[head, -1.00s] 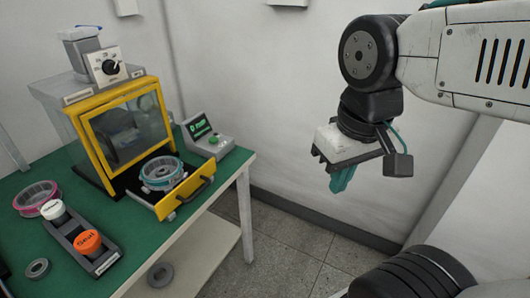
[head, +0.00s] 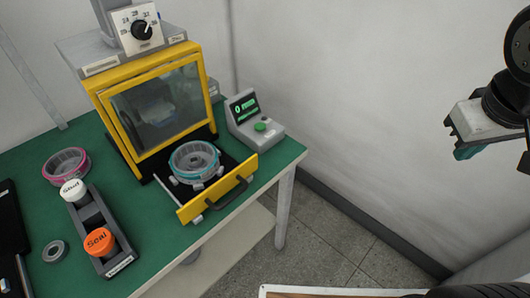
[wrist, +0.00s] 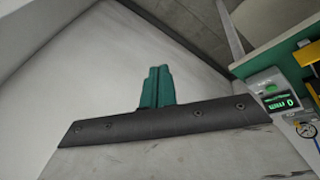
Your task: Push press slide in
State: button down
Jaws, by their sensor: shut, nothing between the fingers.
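The press (head: 150,105) is a yellow-framed machine with a clear window, standing on the green table. Its slide (head: 218,190) is drawn out at the front, with a yellow front plate and a dark handle (head: 229,193). A round hub part with a teal rim (head: 195,162) sits on the slide. My gripper (head: 468,150) is at the right edge of the head view, well apart from the slide and partly cut off by the frame. In the wrist view its teal fingers (wrist: 157,87) are together, with nothing between them.
A control box with a lit green display (head: 252,115) stands right of the press. A pink-rimmed ring (head: 66,166), a dark holder with a white cap (head: 73,190) and an orange cap (head: 99,242), and a small grey ring (head: 55,251) lie on the left. Floor right of the table is open.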

jog(key=w+n+t+h, duration=0.1)
jog(key=w+n+t, duration=0.35)
jog(key=w, duration=0.75)
jog(key=w+a+n+t+y, duration=0.1)
jog(key=w+a+n+t, duration=0.15)
jog(key=w+n, duration=0.2)
jog(key=n+g+y, duration=1)
jog(key=n, duration=0.6)
send_near(251, 173)
notch_tip(251, 173, down, 3)
jog(key=s, duration=0.3)
jog(key=w+a, duration=0.2)
jog(key=shift+w+f, duration=0.3)
jog(key=shift+f, duration=0.05)
jog(key=shift+w+a, duration=0.3)
jog(key=shift+a, duration=0.1)
